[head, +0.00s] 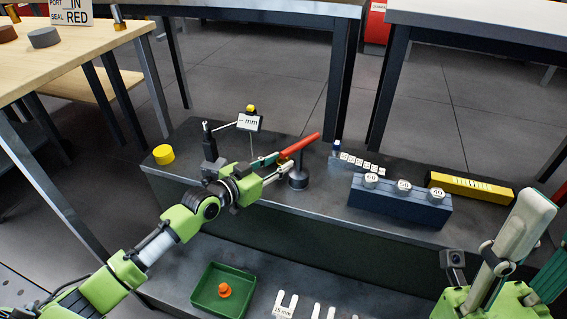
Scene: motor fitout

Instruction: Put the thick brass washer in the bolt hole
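My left gripper (286,160) reaches in over the dark bench. Its two fingers look parted, with no washer visible between them. Their tips are close to a red-orange handle (303,143) and a dark round post (298,180); I cannot tell whether they touch. My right gripper (546,240) is at the lower right edge, fingers pointing up and apart, partly cut off by the frame. I cannot make out a thick brass washer or a bolt hole for certain. A short yellow cylinder (163,154) stands on the bench's left end.
A small "mm" display stand (248,122) is behind my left gripper. To the right are a blue block (400,207) with round marked weights and a yellow bar (470,187). A green tray (208,297) with an orange piece (224,290) sits on the lower shelf. A wooden table (75,50) stands left.

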